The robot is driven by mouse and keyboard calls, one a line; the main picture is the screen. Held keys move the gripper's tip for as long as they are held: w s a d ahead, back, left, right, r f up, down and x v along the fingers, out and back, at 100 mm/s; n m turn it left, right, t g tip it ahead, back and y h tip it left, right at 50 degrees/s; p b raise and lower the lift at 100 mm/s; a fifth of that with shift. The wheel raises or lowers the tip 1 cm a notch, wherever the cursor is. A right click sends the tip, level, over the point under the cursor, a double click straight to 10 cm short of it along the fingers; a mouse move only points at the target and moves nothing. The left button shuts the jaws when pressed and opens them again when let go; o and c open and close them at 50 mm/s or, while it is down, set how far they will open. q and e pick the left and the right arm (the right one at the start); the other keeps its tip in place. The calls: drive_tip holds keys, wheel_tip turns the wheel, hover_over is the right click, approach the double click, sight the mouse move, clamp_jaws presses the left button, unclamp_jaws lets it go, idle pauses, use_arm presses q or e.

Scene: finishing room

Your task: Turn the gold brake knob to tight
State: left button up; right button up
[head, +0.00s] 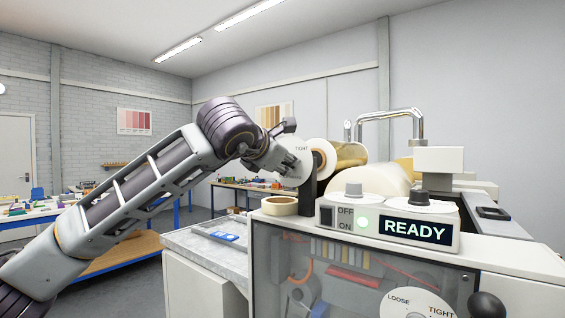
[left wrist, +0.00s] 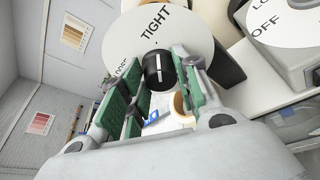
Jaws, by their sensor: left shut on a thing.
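The gold brake knob is a black knob with a white pointer line, seen in the left wrist view (left wrist: 158,70). It sits on a white round dial (left wrist: 112,42) marked TIGHT at the top and LOOSE, partly covered, at lower left. The pointer line runs roughly up and down the picture, its upper end towards TIGHT. My left gripper (left wrist: 160,88) has its green pads on both sides of the knob and is shut on it. In the head view my left gripper (head: 284,158) is at the dial (head: 301,150) beside the gold roll (head: 350,154), and hides the knob. My right gripper is not in view.
A control box (head: 360,222) with an OFF/ON switch and a READY display stands on the machine, right of the dial. A second LOOSE/TIGHT dial (head: 410,306) is low on the front. A tape roll (head: 279,206) lies below my left gripper.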

use_arm(q)
drive_tip(key=shift+f, duration=0.2)
drive_tip(key=o, duration=1)
drive_tip(key=shift+r, duration=0.1)
drive_tip(key=shift+s+r, duration=0.1)
drive_tip(key=shift+s, duration=0.05)
drive_tip(key=v, duration=1.1)
drive_tip(key=shift+s+a, duration=0.2)
drive_tip(key=shift+s, duration=0.1)
